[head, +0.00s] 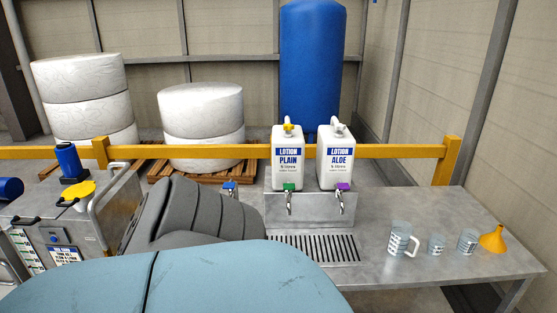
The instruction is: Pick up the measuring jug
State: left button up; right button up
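The measuring jug (399,241) is a clear, pale container with dark markings and a white handle on its right side. It stands upright on the right part of the grey metal bench (375,268). It is the leftmost and largest of a row of clear vessels. Neither of my grippers shows in the head view, and nothing is seen touching the jug.
Two smaller clear cups (436,245) (467,242) and an orange funnel (493,239) stand right of the jug. To its left are a drain grille (314,248) and lotion containers PLAIN (288,170) and ALOE (336,170) above taps. A yellow rail (390,151) runs behind.

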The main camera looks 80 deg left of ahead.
aim_at(402, 232)
jog(key=u, duration=2.2)
